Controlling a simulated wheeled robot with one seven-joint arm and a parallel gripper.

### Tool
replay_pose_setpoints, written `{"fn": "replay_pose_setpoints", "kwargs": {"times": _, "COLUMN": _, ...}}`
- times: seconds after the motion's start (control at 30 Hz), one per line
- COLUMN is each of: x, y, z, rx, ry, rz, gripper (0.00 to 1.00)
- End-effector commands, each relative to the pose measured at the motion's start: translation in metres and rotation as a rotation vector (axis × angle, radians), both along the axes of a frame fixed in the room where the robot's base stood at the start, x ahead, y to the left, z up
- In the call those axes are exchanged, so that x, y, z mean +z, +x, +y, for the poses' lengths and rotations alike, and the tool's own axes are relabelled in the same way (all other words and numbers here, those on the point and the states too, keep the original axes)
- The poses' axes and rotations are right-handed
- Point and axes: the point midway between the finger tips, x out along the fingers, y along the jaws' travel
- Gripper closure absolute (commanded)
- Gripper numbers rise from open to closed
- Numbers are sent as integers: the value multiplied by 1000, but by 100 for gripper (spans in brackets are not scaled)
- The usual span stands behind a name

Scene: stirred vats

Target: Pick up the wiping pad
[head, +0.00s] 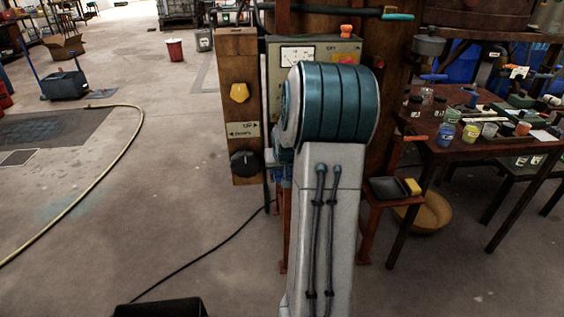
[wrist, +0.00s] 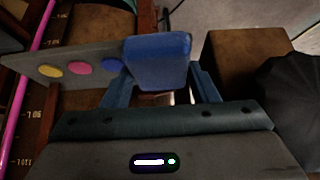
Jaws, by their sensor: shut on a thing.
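A blue block with rounded edges, which I take to be the wiping pad (wrist: 157,62), sits between the fingers of my gripper (wrist: 160,88) in the wrist view. The gripper is shut on it, and the pad sticks out beyond the fingertips. In the head view my arm covers most of the gripper and the pad. Only small blue parts show there, left of the arm beside the panel post.
In the wrist view a grey plate with yellow, pink and blue dots (wrist: 80,67) lies close at the pad's left. In the head view a control box (head: 336,54) stands behind my arm. A cluttered table (head: 450,153) stands right. Floor at left is mostly clear, with a hose (head: 129,147).

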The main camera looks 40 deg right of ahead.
Motion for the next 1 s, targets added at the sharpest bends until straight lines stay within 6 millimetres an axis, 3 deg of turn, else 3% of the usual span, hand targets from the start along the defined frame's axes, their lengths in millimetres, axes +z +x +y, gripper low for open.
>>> {"fn": "replay_pose_setpoints", "kwargs": {"times": 0.5, "x": 2, "y": -92, "z": 56, "rx": -2, "ry": 1, "rz": 1, "gripper": 71}}
{"fn": "replay_pose_setpoints", "kwargs": {"times": 0.73, "x": 1, "y": -109, "z": 67, "rx": -1, "ry": 1, "rz": 1, "gripper": 71}}
{"fn": "replay_pose_setpoints", "kwargs": {"times": 1.0, "x": 1, "y": -107, "z": 72, "rx": 11, "ry": 1, "rz": -1, "gripper": 71}}
